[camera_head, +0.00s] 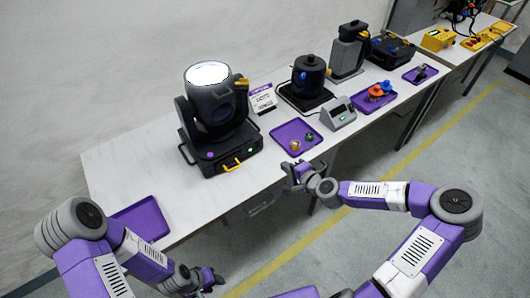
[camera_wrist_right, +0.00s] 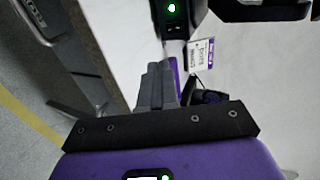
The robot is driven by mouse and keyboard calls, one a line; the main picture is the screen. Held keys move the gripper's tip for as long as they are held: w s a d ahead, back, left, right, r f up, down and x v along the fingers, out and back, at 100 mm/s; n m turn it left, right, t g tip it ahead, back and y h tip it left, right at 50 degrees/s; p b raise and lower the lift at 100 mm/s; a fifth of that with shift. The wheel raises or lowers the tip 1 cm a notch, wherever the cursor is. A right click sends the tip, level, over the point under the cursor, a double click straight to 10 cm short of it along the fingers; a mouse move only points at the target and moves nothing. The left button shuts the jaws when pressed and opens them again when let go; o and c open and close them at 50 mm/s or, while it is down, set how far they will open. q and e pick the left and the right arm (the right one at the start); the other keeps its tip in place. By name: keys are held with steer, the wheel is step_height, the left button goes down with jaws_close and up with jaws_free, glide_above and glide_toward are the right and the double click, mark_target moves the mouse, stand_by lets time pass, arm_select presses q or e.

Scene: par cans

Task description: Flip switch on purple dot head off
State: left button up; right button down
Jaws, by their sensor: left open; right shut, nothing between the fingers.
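The purple-dot head is a dark moving-head lamp (camera_head: 212,108) with a bright white lens, standing on the table. My left gripper (camera_head: 213,278) is open and empty, low in front of the table.
A purple tray (camera_head: 299,125) with small items lies right of the lamp. A grey meter box (camera_head: 338,113) and a dark device (camera_head: 306,82) stand nearby. A printed card (camera_head: 262,98) stands behind the lamp's right side. An empty purple mat (camera_head: 143,219) lies at the table's left end.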

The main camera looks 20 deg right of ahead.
steer(key=b, duration=0.2)
glide_toward(259, 147)
steer(key=w+f, duration=0.2)
steer(key=w+a+f, duration=0.1)
steer(key=w+f, duration=0.1)
steer(key=shift+f, duration=0.25)
steer(key=shift+w+a+f, duration=0.1)
steer(key=shift+w+a, duration=0.2)
steer(key=shift+w, duration=0.4)
